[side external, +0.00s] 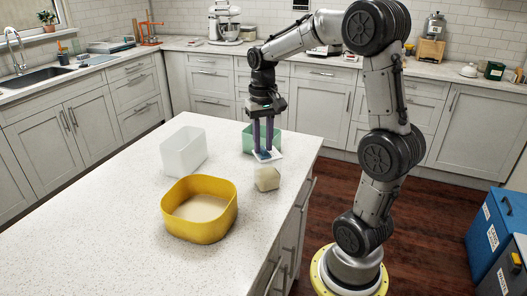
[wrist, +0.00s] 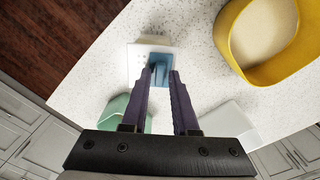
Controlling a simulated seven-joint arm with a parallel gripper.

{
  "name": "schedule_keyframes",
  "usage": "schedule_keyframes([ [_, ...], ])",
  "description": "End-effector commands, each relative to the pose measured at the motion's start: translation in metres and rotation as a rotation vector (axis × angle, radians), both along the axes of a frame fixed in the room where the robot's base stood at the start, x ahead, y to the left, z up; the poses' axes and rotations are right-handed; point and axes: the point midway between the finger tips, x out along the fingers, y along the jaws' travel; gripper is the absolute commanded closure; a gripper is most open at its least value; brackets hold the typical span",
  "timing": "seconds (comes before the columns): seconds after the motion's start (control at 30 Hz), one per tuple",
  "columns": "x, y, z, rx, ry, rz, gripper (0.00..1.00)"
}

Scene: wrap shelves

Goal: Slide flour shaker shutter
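The flour shaker (side external: 267,180) is a small cream block at the right side of the counter in the side view. A wider white top plate (wrist: 136,66) with a blue shutter (wrist: 178,59) is at its upper end. My gripper (side external: 264,150) points straight down at this plate from above. In the wrist view my gripper (wrist: 163,73) has its two dark fingers apart, one on each side of a raised blue tab on the shutter. I cannot tell whether the fingertips press on the tab.
A yellow bowl (side external: 199,229) with pale flour stands in front, left of the shaker. A white translucent bin (side external: 184,155) stands further left, and a green bin (side external: 276,141) is behind my gripper. The counter's right edge (side external: 304,176) is close.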

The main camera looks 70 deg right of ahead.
Motion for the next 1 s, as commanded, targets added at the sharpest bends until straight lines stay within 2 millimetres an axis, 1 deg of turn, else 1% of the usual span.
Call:
schedule_keyframes([
  [0.2, -0.0003, 0.0001, -0.0049, 0.001, 0.001, 0.000, 0.72],
  [0.8, -0.0001, 0.0001, 0.0008, 0.000, 0.000, 0.000, 0.72],
  [0.83, -0.0001, 0.0001, 0.0008, 0.000, 0.000, 0.000, 0.74],
  [0.97, -0.0001, 0.0001, 0.0007, 0.000, 0.000, 0.000, 0.98],
  [1.0, -0.0001, 0.0001, 0.0007, 0.000, 0.000, 0.000, 0.99],
])
